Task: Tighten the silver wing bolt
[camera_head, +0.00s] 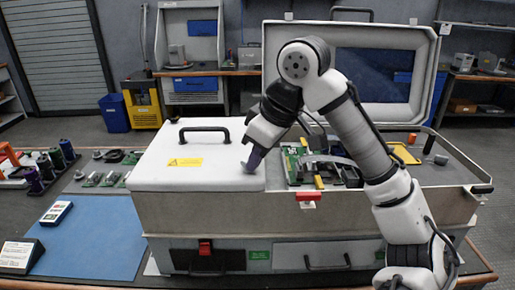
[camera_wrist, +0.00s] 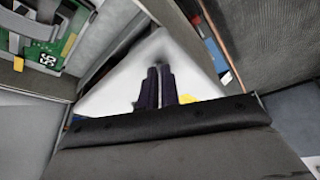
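I cannot make out the silver wing bolt in either view. My gripper (camera_head: 252,160) is over the right part of the closed white lid (camera_head: 160,150) of the large grey cabinet (camera_head: 240,213), its dark purple fingers pointing down. I cannot tell whether the fingertips touch the lid. In the wrist view my gripper (camera_wrist: 158,72) has its two fingers side by side, with only a thin gap and nothing visible between them. The white lid (camera_wrist: 112,100) lies behind them.
Right of the lid, the cabinet's open bay holds a green circuit board (camera_head: 293,160) with cables. A raised lid (camera_head: 375,75) stands behind it. A blue mat (camera_head: 95,235) lies at left, near several spools (camera_head: 48,165). A black handle (camera_head: 205,130) rises from the white lid.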

